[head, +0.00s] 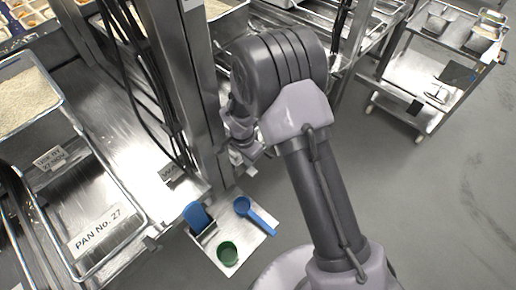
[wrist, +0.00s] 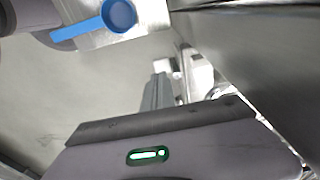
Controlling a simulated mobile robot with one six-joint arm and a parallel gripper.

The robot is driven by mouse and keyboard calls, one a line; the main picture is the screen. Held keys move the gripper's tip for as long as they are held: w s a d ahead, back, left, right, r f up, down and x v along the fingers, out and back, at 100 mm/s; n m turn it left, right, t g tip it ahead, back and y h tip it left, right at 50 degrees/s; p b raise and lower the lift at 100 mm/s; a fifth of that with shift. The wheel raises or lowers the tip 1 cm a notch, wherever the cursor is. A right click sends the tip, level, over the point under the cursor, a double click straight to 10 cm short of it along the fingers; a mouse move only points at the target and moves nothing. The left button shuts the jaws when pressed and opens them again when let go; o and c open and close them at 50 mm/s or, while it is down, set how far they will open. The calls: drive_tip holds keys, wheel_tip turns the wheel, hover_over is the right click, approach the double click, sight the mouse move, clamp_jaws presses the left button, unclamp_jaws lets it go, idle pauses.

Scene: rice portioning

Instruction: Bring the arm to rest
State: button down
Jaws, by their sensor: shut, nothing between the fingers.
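My gripper (head: 246,163) hangs below the bent wrist of my arm, close to the steel post, in the head view. It is shut and empty. In the wrist view my gripper (wrist: 163,88) points away from its housing with a green light, and nothing sits between the fingers. My arm stands folded, its upper link rising from the base at the bottom and its elbow high in the middle. The gripper is above and apart from a small tray (head: 262,229).
The tray bears a blue scoop (head: 243,207), a green cup (head: 228,254) and a blue holder-like piece (head: 197,215). A steel post (head: 203,90) stands close left of my gripper. A steel pan (head: 88,215) labelled No. 27 is at left. A cart (head: 425,90) stands right; floor between is clear.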

drive_tip(key=shift+s+a, duration=0.6)
drive_tip(key=shift+s, duration=0.05)
drive_tip(key=shift+r, duration=0.1)
drive_tip(key=s+d+r+t, duration=0.1)
drive_tip(key=d+r, duration=0.2)
drive_tip(key=r, duration=0.5)
drive_tip(key=s+d+r+n+y, duration=0.1)
drive_tip(key=d+r, duration=0.1)
drive_tip(key=r, duration=0.5)
drive_tip(key=s+d+r+t, duration=0.1)
drive_tip(key=s+d+r, duration=0.15)
drive_tip(key=r, duration=0.55)
drive_tip(key=s+d+r+n+t+y, duration=0.1)
drive_tip(key=s+d+r, duration=0.1)
drive_tip(key=s+r, duration=0.3)
drive_tip(key=s+d+r+n+t, duration=0.2)
drive_tip(key=s+r, duration=0.4)
drive_tip(key=s, duration=0.5)
drive_tip(key=shift+s+d+n+y, duration=0.2)
drive_tip(key=shift+d+n+y, duration=0.1)
drive_tip(key=shift+d+y, duration=0.15)
